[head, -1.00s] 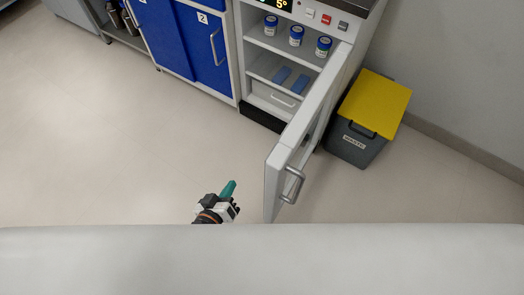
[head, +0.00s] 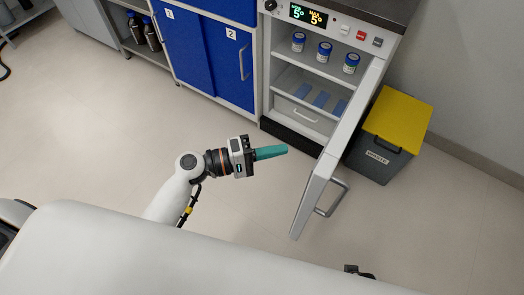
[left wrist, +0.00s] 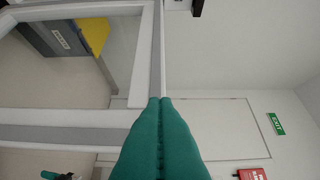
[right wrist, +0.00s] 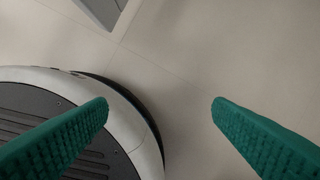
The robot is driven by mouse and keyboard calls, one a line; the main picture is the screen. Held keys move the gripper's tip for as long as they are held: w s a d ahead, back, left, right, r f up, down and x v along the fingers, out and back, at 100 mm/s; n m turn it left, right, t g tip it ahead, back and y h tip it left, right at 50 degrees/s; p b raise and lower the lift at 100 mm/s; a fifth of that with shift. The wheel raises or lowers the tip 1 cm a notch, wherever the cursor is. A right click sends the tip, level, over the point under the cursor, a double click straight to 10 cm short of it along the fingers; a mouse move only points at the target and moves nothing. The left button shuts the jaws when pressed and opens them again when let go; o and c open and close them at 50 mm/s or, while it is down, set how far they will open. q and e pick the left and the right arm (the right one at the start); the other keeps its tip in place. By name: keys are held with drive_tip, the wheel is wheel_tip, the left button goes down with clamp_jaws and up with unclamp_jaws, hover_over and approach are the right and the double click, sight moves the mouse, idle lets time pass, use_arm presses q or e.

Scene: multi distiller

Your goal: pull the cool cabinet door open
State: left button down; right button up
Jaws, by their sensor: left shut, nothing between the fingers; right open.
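The cool cabinet (head: 282,76) stands at the top right in the head view, with its door (head: 332,165) swung well out into the room. The door's metal handle (head: 332,198) is on the outer face, on the right. My left gripper (head: 287,149) is shut and empty on the inner side of the door, its teal fingers pointing at it. A gap shows between them. The left wrist view shows the closed fingertips (left wrist: 160,100) in front of the door's windowed frame (left wrist: 75,117). My right gripper (right wrist: 160,107) is open and empty over the floor.
Three blue-capped jars (head: 325,52) stand on the cabinet's upper shelf, with blue packs (head: 321,98) and a drawer (head: 298,109) below. A grey waste bin (head: 378,160) with a yellow lid stands behind the door. Blue cupboards (head: 233,65) are to the left. The floor (head: 90,130) is clear.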

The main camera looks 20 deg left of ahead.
sight(326, 166)
use_arm(q)
drive_tip(key=d, duration=0.7)
drive_tip(key=shift+w+d+p, duration=0.2)
drive_tip(key=shift+w+p, duration=0.25)
use_arm(e)
drive_tip(key=s+f, duration=0.2)
drive_tip(key=f, duration=0.1)
drive_tip(key=shift+s+d, duration=0.1)
drive_tip(key=shift+d, duration=0.05)
use_arm(q)
drive_tip(key=shift+n+t+y, duration=0.5)
drive_tip(key=shift+n+t, duration=0.2)
drive_tip(key=shift+t, duration=0.1)
drive_tip(key=d, duration=0.1)
drive_tip(key=s+d, duration=0.1)
drive_tip(key=d, duration=0.2)
drive_tip(key=shift+s+d+p, duration=0.35)
drive_tip(key=shift+s, duration=0.05)
drive_tip(key=d, duration=0.2)
drive_tip(key=s+d, duration=0.1)
drive_tip(key=d, duration=0.2)
drive_tip(key=shift+s+d, duration=0.1)
drive_tip(key=shift+d, duration=0.1)
drive_tip(key=shift+s+d, duration=0.1)
drive_tip(key=shift+d, duration=0.3)
use_arm(e)
drive_tip(key=shift+s+f, duration=0.5)
use_arm(q)
drive_tip(key=shift+a, duration=0.1)
